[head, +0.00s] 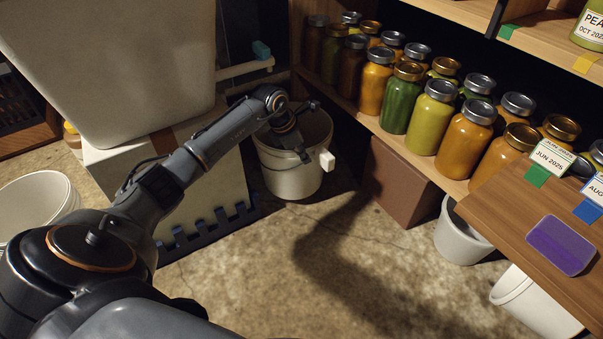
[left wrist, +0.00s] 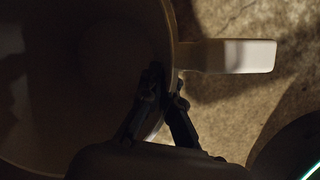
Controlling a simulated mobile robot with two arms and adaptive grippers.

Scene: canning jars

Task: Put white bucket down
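The white bucket (head: 290,178) stands upright beside a pale box, at or close to the floor; I cannot tell whether its base touches. A white block-shaped handle (head: 327,161) sticks out from its right side. The handle also shows in the left wrist view (left wrist: 240,56). My left gripper (head: 302,155) is at the near side of the rim. In the left wrist view my left gripper (left wrist: 167,92) has one finger inside the bucket and one outside, close together on its wall. The bucket's interior is dark. My right gripper is not in view.
A shelf of filled jars (head: 437,117) stands on the right. A brown box (head: 396,185) and a pale bucket (head: 460,232) are below it. Another white bucket (head: 38,200) is at left. The concrete floor (head: 300,270) in front is clear.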

